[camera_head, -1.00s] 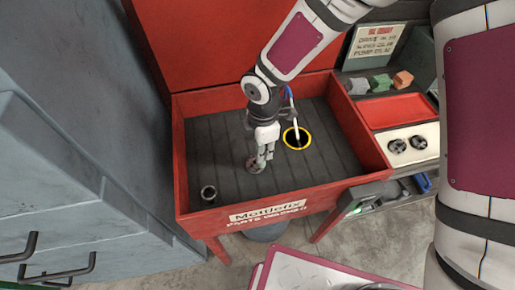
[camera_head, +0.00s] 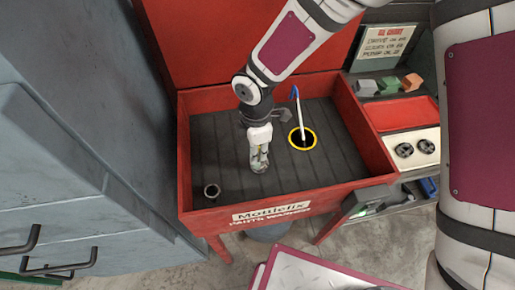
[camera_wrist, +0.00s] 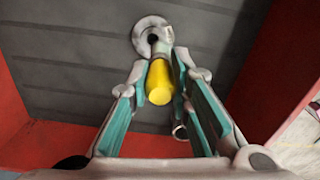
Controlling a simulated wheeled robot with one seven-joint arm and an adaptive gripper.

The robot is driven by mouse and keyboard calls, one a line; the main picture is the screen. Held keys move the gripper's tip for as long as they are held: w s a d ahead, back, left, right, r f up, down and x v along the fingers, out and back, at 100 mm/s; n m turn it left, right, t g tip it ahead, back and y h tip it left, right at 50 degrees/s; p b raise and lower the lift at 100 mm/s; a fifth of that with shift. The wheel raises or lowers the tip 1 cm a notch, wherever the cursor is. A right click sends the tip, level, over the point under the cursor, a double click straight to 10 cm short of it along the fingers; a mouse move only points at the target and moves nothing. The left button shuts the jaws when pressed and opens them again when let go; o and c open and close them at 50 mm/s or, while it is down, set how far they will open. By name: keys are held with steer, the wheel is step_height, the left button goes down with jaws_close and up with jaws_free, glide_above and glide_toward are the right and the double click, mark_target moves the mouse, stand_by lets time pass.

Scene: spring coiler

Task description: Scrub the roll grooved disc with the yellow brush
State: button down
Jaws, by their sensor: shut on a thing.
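My gripper (camera_wrist: 160,70) is shut on the yellow brush (camera_wrist: 159,84), whose rounded yellow end faces the wrist camera. The brush's pale far end reaches down to the grey round disc (camera_wrist: 141,28) with a dark centre hole. They overlap in the wrist view; whether they touch I cannot tell. The disc lies on the dark ribbed floor of the red wash basin (camera_head: 190,150). In the head view my gripper (camera_head: 259,163) points down at the basin floor, and its fingers mostly hide the disc and brush.
A short dark hollow cylinder (camera_head: 212,191) stands at the basin's front left. A yellow-ringed hole (camera_head: 302,138) with a white, blue-tipped stick (camera_head: 298,105) lies right of my gripper. A red tray (camera_head: 402,113) and coloured blocks (camera_head: 388,85) are outside, to the right. Basin walls surround the work area.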

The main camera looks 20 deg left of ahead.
steer(key=shift+w+d, duration=0.4)
steer(key=shift+d, duration=0.25)
steer(key=shift+w+d, duration=0.4)
steer(key=shift+d, duration=0.2)
steer(key=shift+s+a+b, duration=0.2)
steer(key=shift+s+a, duration=0.25)
steer(key=shift+a, duration=0.25)
steer(key=shift+s+a+b, duration=0.15)
steer(key=shift+s+a, duration=0.3)
steer(key=shift+a, duration=0.2)
steer(key=shift+w+d, duration=0.45)
steer(key=shift+d, duration=0.2)
steer(key=shift+w+d, duration=0.45)
steer(key=shift+d, duration=0.25)
steer(key=shift+s+a+f+b, duration=0.1)
steer(key=shift+s+a+b, duration=0.1)
steer(key=shift+s+a, duration=0.4)
steer(key=shift+s+a+b, duration=0.15)
steer(key=shift+s+a, duration=0.1)
steer(key=shift+a, duration=0.5)
steer(key=shift+w+d, duration=0.4)
steer(key=shift+d, duration=0.3)
steer(key=shift+w+d, duration=0.4)
steer(key=shift+d, duration=0.25)
steer(key=shift+s+a, duration=0.4)
steer(key=shift+a, duration=0.3)
steer(key=shift+s+a, duration=0.4)
steer(key=shift+a, duration=0.25)
steer(key=shift+r+p, duration=1.75)
steer(key=shift+r, duration=1.9)
